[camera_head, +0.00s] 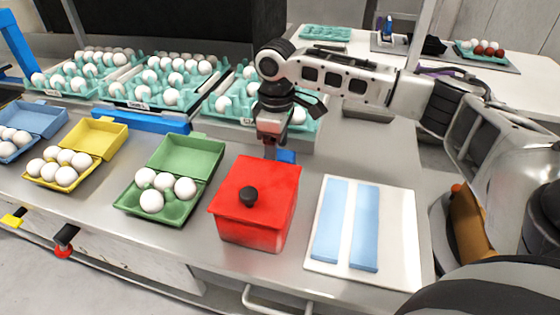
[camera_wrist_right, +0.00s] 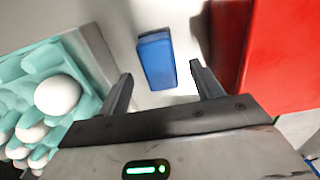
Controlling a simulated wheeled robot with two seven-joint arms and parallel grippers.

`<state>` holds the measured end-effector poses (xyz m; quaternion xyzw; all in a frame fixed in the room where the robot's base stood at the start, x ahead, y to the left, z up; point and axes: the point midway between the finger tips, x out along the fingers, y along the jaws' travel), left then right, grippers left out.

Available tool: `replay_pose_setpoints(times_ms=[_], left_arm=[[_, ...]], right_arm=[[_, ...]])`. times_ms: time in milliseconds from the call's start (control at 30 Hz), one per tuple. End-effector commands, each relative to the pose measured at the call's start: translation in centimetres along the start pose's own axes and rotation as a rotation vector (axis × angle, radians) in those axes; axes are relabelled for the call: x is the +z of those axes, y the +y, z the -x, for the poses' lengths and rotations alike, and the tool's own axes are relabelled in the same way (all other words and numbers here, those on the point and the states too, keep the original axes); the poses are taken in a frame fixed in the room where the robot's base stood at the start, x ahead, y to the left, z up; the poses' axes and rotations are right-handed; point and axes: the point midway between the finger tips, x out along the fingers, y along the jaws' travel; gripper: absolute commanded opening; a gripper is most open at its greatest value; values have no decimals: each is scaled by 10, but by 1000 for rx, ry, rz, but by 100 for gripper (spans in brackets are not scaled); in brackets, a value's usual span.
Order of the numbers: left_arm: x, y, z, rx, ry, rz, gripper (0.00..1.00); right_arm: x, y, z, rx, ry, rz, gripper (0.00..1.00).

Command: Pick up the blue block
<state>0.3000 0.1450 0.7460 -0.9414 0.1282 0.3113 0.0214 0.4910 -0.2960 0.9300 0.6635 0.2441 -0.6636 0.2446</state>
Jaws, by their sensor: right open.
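The blue block (camera_head: 287,156) lies on the metal table just behind the red box, partly hidden by the box and my gripper in the head view. In the right wrist view the blue block (camera_wrist_right: 156,60) shows whole, slightly tilted, ahead of and between the two fingertips. My right gripper (camera_head: 270,150) points down at the block from above. In the wrist view its fingers (camera_wrist_right: 160,80) are apart with nothing between them that I can see held. My left gripper is not in view.
The red box (camera_head: 252,198) with a black knob stands close in front. Teal egg trays (camera_head: 222,108) stand behind and left. Green (camera_head: 185,150), yellow (camera_head: 100,134) and blue (camera_head: 38,117) egg cartons are at left. A white board (camera_head: 395,230) with two light-blue strips lies at right.

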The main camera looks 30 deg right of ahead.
Motion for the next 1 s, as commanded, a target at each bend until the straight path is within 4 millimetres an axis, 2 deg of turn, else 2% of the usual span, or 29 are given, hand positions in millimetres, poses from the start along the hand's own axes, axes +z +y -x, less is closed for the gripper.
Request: replay_pose_setpoints(times_ms=[133,400,567,600,1000], left_arm=[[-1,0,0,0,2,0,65],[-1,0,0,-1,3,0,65],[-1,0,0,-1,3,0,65],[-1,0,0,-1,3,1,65],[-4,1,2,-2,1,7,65]], right_arm=[[0,-1,-17,-1,-1,1,65],[0,-1,-20,0,0,1,65],[0,-1,-19,0,1,2,21],[0,-1,-19,0,1,2,16],[0,-1,-15,-1,1,2,16]])
